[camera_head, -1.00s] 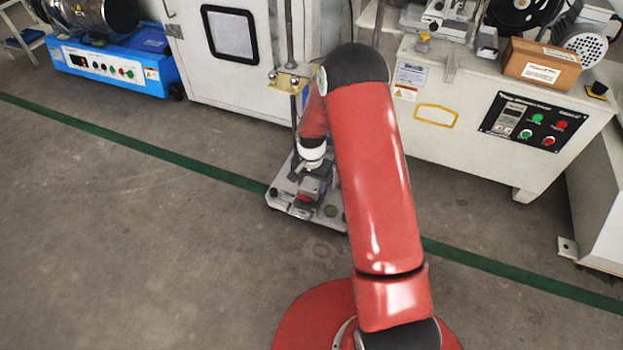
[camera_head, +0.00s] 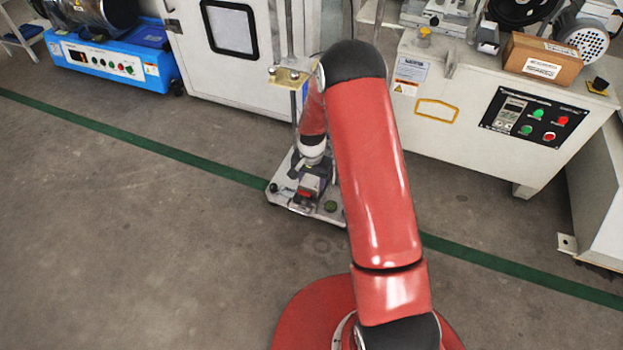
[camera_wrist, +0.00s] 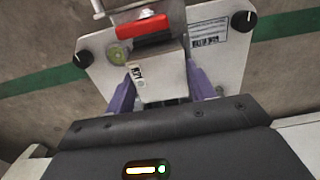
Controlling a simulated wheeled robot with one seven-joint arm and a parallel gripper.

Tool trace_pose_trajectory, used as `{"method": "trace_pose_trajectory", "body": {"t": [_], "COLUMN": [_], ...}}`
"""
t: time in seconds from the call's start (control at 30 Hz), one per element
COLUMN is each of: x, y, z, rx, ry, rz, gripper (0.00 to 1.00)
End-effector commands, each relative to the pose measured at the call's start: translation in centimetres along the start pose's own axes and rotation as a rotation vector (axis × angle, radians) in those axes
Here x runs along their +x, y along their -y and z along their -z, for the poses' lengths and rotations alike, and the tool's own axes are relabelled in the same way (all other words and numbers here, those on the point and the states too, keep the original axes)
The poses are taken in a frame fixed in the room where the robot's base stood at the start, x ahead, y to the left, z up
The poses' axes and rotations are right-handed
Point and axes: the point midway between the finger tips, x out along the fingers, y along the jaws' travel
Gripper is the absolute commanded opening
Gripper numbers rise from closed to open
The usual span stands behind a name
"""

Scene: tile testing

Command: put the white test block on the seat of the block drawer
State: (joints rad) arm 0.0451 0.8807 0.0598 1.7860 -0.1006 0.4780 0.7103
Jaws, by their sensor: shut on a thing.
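The white test block (camera_wrist: 160,82) shows in the wrist view between the two purple fingers of my gripper (camera_wrist: 161,84), which is shut on it. The block is over the grey base plate of a floor-standing device (camera_wrist: 228,72), just in front of a red part (camera_wrist: 142,27). I cannot tell whether it touches a seat below, because the block and fingers hide what is underneath. In the head view my gripper (camera_head: 314,180) is low over the same device (camera_head: 282,198). The block is too small and covered to make out there.
Two upright rods with a brass-coloured crosspiece (camera_head: 287,77) rise behind my gripper. A white cabinet (camera_head: 240,75) stands behind, and a control-panel machine (camera_head: 460,125) stands to the right. A blue machine (camera_head: 125,62) is far left. The floor (camera_head: 130,240) at front left is clear.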

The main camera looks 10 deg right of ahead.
Motion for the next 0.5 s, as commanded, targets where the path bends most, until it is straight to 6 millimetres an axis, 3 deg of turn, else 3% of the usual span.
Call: {"method": "trace_pose_trajectory", "body": {"t": [0.07,0.1,0.27,0.5], "x": [-0.06,-0.06,-0.05,0.01], "y": [0.03,0.03,0.02,-0.02], "z": [0.04,0.04,0.03,-0.02], "rx": [0.0,0.0,0.0,0.0], "ry": [-0.001,-0.001,-0.001,0.001], "rz": [0.001,0.001,0.0,0.0], "gripper": [0.34,0.58,0.79,0.8]}}
